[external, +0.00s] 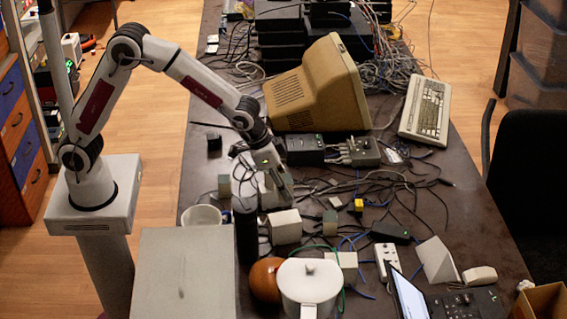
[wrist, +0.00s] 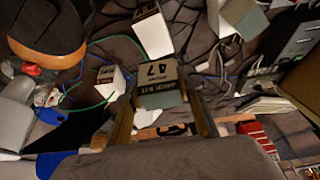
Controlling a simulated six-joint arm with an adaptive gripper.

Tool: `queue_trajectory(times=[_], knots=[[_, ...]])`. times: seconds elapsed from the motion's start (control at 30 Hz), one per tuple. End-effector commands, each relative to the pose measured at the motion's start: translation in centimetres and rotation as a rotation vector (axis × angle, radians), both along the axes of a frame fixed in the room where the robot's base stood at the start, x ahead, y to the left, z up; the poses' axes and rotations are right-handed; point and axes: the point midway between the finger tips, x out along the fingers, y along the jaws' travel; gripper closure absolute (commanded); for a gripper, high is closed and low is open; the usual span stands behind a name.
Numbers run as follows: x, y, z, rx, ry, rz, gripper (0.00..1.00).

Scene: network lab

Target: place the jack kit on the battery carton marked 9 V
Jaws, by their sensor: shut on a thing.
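My gripper (external: 278,190) is above the cluttered middle of the table, pointing down. In the wrist view its two fingers close on a small brown and grey box, the jack kit (wrist: 158,92), printed with "47" and a line of text. Past it, lower down, a pale carton with a dark marked end (wrist: 110,82) stands at the left, and another pale carton (wrist: 153,35) stands at the top. I cannot read which one bears 9 V. In the external view a pale carton (external: 285,226) lies just below the gripper; its marking is not legible.
A white lidded pot (external: 309,282), an orange-brown round thing (external: 264,281) and a white mug (external: 202,216) stand in front. Small boxes, including a grey-green one (external: 330,224), and tangled cables crowd the surface. A beige monitor (external: 315,90) stands behind.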

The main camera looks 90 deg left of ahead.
Motion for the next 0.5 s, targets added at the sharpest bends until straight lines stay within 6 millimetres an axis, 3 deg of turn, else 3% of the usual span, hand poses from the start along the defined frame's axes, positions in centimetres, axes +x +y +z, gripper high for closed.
queue_trajectory(times=[0.3,0.5], knots=[[0.0,0.0,-4.0,0.0,0.001,-0.001,0.88],[0.0,0.0,-4.6,0.0,0.0,0.0,0.88]])
